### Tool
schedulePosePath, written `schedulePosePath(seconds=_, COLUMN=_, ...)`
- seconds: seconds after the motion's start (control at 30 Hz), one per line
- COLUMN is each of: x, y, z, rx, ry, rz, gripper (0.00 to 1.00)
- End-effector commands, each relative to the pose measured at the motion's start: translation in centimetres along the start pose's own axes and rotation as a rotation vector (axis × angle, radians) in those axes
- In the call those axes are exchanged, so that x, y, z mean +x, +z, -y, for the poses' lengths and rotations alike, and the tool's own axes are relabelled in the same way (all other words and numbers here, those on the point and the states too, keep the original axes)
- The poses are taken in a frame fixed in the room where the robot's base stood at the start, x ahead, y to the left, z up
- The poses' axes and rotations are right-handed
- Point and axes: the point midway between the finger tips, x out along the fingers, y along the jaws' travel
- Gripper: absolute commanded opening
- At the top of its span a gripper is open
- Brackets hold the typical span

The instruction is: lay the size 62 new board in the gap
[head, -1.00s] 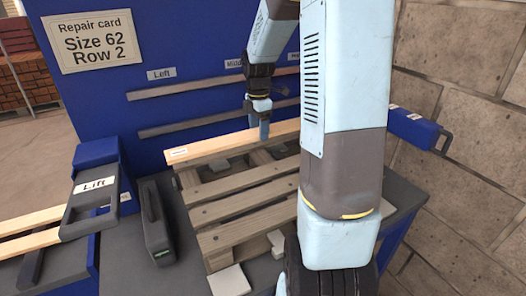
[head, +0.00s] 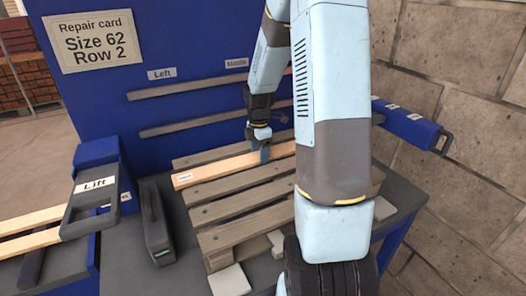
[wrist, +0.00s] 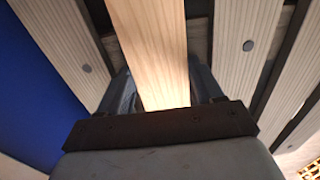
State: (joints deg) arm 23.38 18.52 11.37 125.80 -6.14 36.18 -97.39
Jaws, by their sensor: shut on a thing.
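The new board (head: 215,171), pale wood with a small white label at its left end, is gripped in my gripper (head: 264,154). It lies lengthwise over the row between the pallet's rearmost grey slat (head: 200,158) and the slat in front of it (head: 215,187). In the wrist view the board (wrist: 150,45) runs between my jaws (wrist: 168,95), with nailed grey slats on both sides. I cannot tell whether it rests on the pallet or hovers just above. My arm hides the pallet's right part. The repair card (head: 95,40) reads Size 62, Row 2.
A blue back panel (head: 110,115) with Left and Middle labels and rails stands behind the pallet. A dark case (head: 157,225) stands left of it, beside the Lift handle (head: 95,190). A blue box (head: 408,125) and a block wall are at right.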

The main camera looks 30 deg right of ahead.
Motion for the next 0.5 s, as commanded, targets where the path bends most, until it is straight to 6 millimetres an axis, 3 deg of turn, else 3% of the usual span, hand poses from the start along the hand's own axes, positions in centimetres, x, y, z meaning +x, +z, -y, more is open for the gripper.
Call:
schedulePosePath(seconds=0.13, x=0.17, y=0.02, z=-0.01, rx=0.000, ry=0.000, rz=0.000, gripper=0.25)
schedulePosePath(seconds=0.17, x=0.15, y=0.02, z=-0.01, rx=0.000, ry=0.000, rz=0.000, gripper=0.68)
schedulePosePath(seconds=0.4, x=0.13, y=0.04, z=0.00, rx=0.001, ry=0.000, rz=0.000, gripper=0.91)
schedulePosePath(seconds=0.5, x=0.13, y=0.05, z=0.00, rx=0.001, ry=0.000, rz=0.000, gripper=0.91)
